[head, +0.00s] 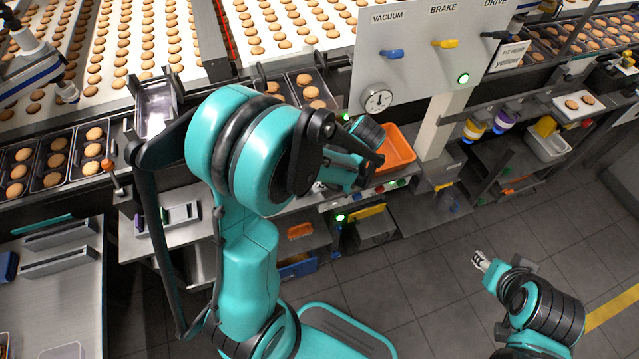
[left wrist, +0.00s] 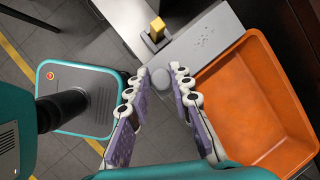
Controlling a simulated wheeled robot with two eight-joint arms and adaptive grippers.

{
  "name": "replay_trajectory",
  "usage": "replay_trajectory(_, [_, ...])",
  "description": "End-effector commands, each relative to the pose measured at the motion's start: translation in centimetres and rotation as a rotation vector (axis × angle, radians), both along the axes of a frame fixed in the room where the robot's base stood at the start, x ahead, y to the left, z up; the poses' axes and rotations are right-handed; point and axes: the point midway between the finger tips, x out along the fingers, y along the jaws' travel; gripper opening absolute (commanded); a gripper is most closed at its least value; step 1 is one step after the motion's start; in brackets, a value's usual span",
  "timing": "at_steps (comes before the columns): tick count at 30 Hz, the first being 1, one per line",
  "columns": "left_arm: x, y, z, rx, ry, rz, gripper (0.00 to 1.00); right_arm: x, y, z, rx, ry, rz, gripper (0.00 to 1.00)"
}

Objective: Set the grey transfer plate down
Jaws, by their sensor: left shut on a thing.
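My left gripper (head: 352,172) is beside the orange tray in the head view, partly hidden by its own arm. In the left wrist view its fingers (left wrist: 162,78) close on a small grey rounded piece, which I take for part of the grey transfer plate (left wrist: 161,80). The rest of the plate cannot be told apart from the grey surface behind the fingertips. My right gripper (head: 481,261) hangs over the floor at lower right, apart from everything; its fingers are too small to judge.
An orange tray (left wrist: 245,100) lies right beside the left fingers. A grey panel (left wrist: 208,38) and a yellow block (left wrist: 157,27) are beyond the fingertips. A board with a gauge (head: 377,100) stands behind. Biscuit trays (head: 90,150) line the conveyor.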

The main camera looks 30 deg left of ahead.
Motion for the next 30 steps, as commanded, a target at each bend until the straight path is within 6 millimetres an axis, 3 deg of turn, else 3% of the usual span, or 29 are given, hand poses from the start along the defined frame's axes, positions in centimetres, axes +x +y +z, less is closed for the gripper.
replay_trajectory(4, [1.9, 2.2, -0.2, 0.000, 0.000, 0.003, 0.00, 0.0, 0.0, -0.6, 0.000, 0.000, 0.000, 0.40])
replay_trajectory(6, [1.7, 1.9, -1.7, 0.000, 0.000, -0.001, 0.00, 0.0, 0.0, -1.3, 0.000, 0.000, 0.000, 0.40])
replay_trajectory(14, [1.7, 1.9, -3.7, 0.000, 0.000, 0.000, 0.00, 0.0, 0.0, -2.1, 0.000, 0.000, 0.000, 0.40])
replay_trajectory(21, [1.8, 2.0, -7.1, 0.000, 0.000, 0.001, 0.00, 0.0, 0.0, -4.0, 0.000, 0.000, 0.000, 0.40])
replay_trajectory(30, [1.9, 2.1, -7.1, 0.000, 0.000, 0.000, 0.00, 0.0, 0.0, -3.9, 0.000, 0.000, 0.000, 0.40])
